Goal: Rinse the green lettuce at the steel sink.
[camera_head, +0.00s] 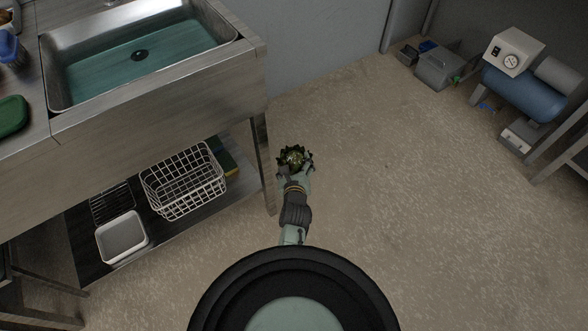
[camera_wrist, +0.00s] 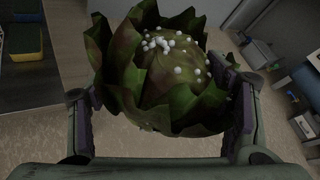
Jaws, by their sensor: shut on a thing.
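The green lettuce (camera_head: 294,158) is a leafy head with dark green, brownish outer leaves. My gripper (camera_head: 293,172) is shut on it and holds it out over the floor, to the right of the sink bench. In the wrist view the lettuce (camera_wrist: 165,70) fills the space between my two fingers, with several small white beads on its top. The steel sink (camera_head: 140,50) is at the upper left in the head view, a rectangular basin with bluish-green water and a dark drain. The lettuce is apart from the sink.
The bench's right leg (camera_head: 262,160) stands close to my gripper's left. A white wire basket (camera_head: 183,180) and a white tray (camera_head: 122,237) sit on the lower shelf. A blue compressor (camera_head: 525,92) stands at the far right. The floor (camera_head: 400,190) between is clear.

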